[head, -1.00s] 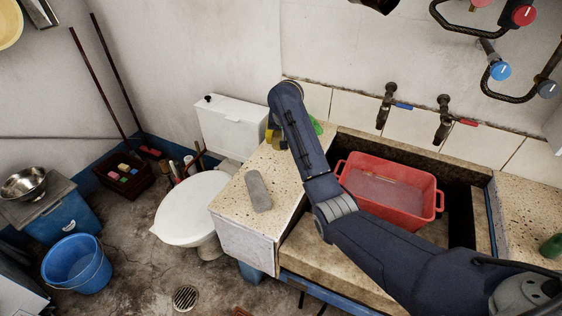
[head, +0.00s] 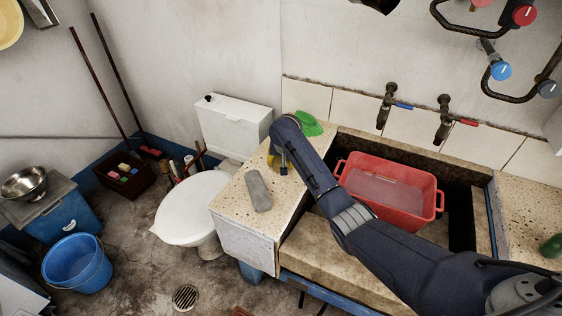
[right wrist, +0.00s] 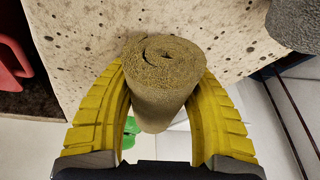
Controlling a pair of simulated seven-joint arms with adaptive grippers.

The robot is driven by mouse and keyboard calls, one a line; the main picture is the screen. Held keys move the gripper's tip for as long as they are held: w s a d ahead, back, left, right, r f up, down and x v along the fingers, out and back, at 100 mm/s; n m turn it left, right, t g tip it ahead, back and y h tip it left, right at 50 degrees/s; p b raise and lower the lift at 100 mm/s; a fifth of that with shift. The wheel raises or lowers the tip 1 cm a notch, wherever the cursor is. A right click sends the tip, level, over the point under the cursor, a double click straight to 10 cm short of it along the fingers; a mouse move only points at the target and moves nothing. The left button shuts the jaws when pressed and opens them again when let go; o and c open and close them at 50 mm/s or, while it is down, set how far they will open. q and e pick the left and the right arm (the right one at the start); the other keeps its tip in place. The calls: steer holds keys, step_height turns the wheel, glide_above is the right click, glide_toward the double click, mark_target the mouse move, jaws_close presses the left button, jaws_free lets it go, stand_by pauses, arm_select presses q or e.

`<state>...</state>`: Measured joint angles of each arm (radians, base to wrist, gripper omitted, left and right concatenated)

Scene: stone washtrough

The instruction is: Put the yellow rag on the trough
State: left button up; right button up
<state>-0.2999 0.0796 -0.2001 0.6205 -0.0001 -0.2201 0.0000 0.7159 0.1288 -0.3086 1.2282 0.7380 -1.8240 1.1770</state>
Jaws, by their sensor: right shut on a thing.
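The yellow rag (right wrist: 165,95) is a tight olive-yellow roll, seen end-on in the right wrist view. My right gripper (right wrist: 163,68) is shut on it, with a curved yellow finger on each side. In the head view my right gripper (head: 279,160) is over the speckled left top of the stone trough (head: 235,193), mostly behind my own arm, and the rag cannot be made out there. Whether the rag touches the stone cannot be told. My left gripper is not in view.
A grey block or roll (head: 258,190) lies on the speckled top near the gripper. A green thing (head: 308,125) lies behind it. A red tub (head: 390,190) sits in the basin. A white toilet (head: 190,210) stands to the left.

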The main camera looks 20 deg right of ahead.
steer(key=shift+f, duration=0.5)
steer(key=o, duration=1.3)
steer(key=shift+s+f, duration=0.1)
steer(key=shift+f, duration=0.1)
steer(key=shift+d+f, duration=0.1)
steer(key=shift+r, duration=0.4)
steer(key=v, duration=1.2)
steer(key=shift+r, duration=0.35)
